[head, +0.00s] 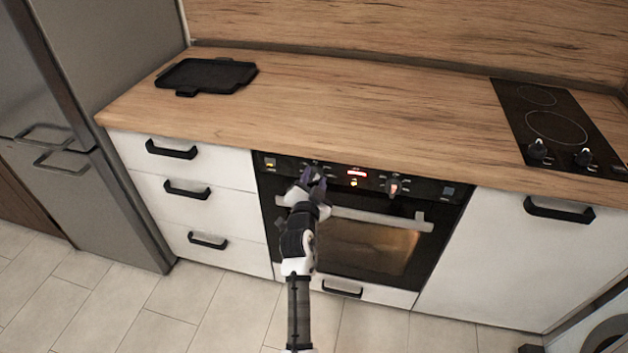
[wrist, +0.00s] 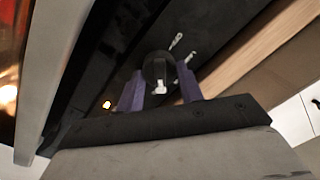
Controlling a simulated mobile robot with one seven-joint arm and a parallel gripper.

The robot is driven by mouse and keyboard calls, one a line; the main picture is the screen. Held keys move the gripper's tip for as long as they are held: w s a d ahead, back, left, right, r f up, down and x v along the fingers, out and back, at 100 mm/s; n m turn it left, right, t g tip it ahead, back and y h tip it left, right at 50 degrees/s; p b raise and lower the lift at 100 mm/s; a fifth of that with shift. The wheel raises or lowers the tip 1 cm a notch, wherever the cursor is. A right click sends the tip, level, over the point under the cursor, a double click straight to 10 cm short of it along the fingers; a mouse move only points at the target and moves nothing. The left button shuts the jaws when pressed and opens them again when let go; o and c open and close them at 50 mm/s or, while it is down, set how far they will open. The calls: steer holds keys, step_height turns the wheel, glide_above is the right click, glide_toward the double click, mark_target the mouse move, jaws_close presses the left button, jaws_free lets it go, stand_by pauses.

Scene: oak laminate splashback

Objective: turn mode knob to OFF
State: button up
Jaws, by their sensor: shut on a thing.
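The oven's control panel (head: 334,174) has a red lit display between two knobs. My gripper (head: 312,180) is at the left knob, taken here as the mode knob, and mostly hides it in the head view. In the wrist view the dark round mode knob (wrist: 157,66) sits between the two purple fingers of my gripper (wrist: 161,90), which is shut on it. A white mark shows on the knob's near edge. Small white symbols show on the panel beside it. Their wording is too small to read.
The right oven knob (head: 393,187) glows faintly. The oven door handle (head: 370,217) runs just below the panel, close to my gripper. The wooden countertop (head: 350,115) above is mostly clear, with a black tray (head: 207,75) at left and a cooktop (head: 556,128) at right.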

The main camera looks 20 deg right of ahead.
steer(key=n, duration=0.3)
steer(key=shift+n, duration=0.3)
steer(key=n, duration=0.1)
steer(key=n+p, duration=0.1)
steer(key=n, duration=0.1)
steer(key=shift+w+a+r+n+g, duration=0.1)
steer(key=shift+a+n+g, duration=0.05)
steer(key=shift+n+g, duration=0.15)
steer(key=n+p, duration=0.1)
steer(key=n, duration=0.5)
steer(key=shift+a+n+g+p, duration=0.1)
steer(key=shift+n+g+p, duration=0.2)
steer(key=shift+n, duration=0.1)
steer(key=n+p, duration=0.1)
steer(key=n, duration=0.2)
steer(key=shift+w+h, duration=0.1)
steer(key=shift+h, duration=0.2)
steer(key=n+p, duration=0.1)
steer(key=n, duration=0.2)
steer(key=shift+a+n, duration=0.1)
steer(key=shift+n, duration=0.3)
steer(key=n+p, duration=0.1)
steer(key=n, duration=0.3)
steer(key=shift+g+h, duration=0.3)
steer(key=shift+h, duration=0.1)
steer(key=shift+f+n+p, duration=0.25)
steer(key=shift+n+p, duration=0.3)
steer(key=shift+n, duration=1.05)
